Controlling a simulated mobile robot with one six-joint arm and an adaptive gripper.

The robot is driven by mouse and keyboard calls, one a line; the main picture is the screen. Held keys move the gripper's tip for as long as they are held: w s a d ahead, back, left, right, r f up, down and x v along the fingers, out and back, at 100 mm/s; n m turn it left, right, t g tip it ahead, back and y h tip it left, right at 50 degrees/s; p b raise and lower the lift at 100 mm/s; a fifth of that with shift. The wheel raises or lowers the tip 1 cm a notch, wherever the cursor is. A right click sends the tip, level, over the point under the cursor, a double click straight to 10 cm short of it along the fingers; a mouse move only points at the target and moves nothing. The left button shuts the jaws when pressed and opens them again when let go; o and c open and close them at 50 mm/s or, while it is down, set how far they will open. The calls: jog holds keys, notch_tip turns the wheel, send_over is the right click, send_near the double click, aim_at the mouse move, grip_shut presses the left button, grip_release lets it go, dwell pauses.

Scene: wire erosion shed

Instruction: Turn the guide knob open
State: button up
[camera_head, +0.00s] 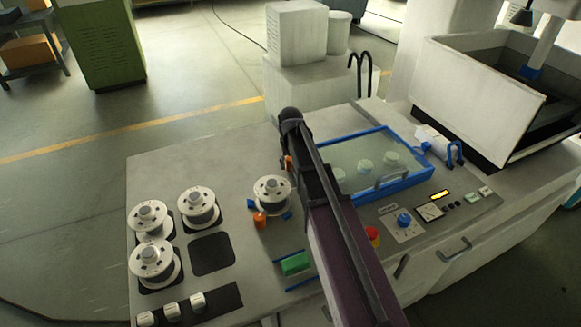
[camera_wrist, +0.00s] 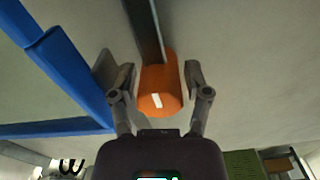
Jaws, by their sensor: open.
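The guide knob (camera_wrist: 160,90) is an orange cylinder with a short white mark on its face, in the middle of the wrist view. A dark strip runs up from it. My gripper (camera_wrist: 158,84) is open, with one finger on each side of the knob and a small gap at each side. In the head view a bit of orange (camera_head: 288,162), apparently this knob, shows at the left edge of my arm. My arm hides the rest of it and my gripper there.
A blue-framed glass lid (camera_head: 400,178) lies close beside the knob. A wire spool (camera_head: 272,188) with a second orange piece (camera_head: 260,220) stands to the left. Several spools, a green block (camera_head: 295,264) and a red button (camera_head: 373,233) are on the bench.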

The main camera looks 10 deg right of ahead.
jog(key=shift+c, duration=0.2)
grip_shut()
